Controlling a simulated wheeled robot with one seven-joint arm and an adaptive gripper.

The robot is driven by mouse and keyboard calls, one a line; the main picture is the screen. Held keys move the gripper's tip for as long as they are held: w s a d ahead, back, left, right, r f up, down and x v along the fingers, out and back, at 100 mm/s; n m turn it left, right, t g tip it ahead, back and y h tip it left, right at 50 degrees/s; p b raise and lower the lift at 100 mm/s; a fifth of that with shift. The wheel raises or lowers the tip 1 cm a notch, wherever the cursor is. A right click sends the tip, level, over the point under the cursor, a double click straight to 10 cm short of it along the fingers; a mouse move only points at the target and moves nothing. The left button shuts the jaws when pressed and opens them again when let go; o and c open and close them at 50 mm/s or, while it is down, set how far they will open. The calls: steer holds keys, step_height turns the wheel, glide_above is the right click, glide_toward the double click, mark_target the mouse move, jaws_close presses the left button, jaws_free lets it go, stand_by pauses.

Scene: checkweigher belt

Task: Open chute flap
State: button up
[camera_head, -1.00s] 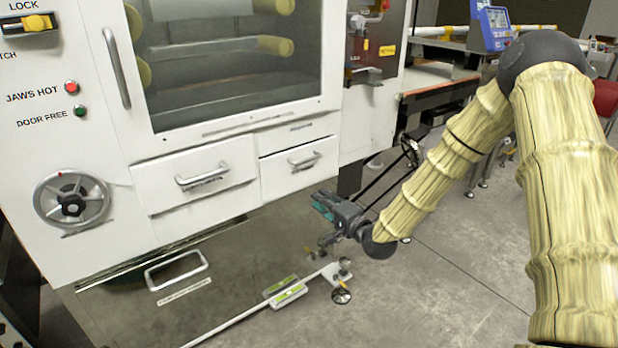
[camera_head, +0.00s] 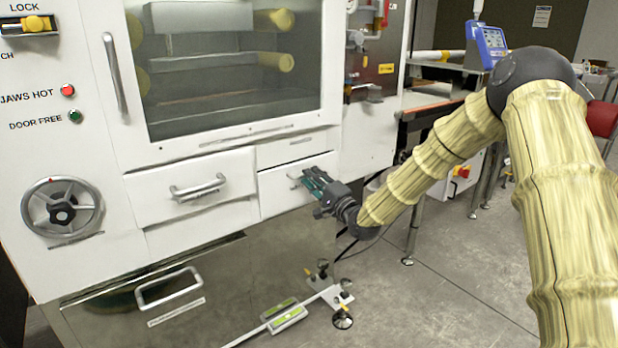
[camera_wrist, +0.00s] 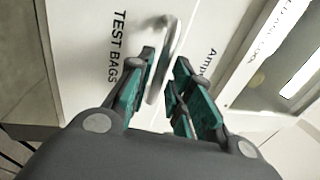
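My gripper (camera_head: 313,182) is at the handle of the small right drawer (camera_head: 272,192) on the white machine front. In the wrist view my gripper (camera_wrist: 163,78) is open. The bar handle (camera_wrist: 168,45) lies between and just beyond its fingers, and I cannot tell if they touch it. The drawer front there reads "TEST BAGS". No label reading "chute flap" is legible. A grey metal panel (camera_head: 245,285) below the drawers has its own bar handle (camera_head: 168,287) and a label too small to read. My gripper is above and right of that panel's handle.
A wider drawer (camera_head: 190,208) is left of the gripper, with a glazed door (camera_head: 230,105) above. A handwheel (camera_head: 62,208) is at far left. A low rail with a foot (camera_head: 342,318) sticks out near the floor.

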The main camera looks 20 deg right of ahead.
steer(key=shift+x, duration=1.3)
jaws_close()
steer(key=shift+f, duration=0.15)
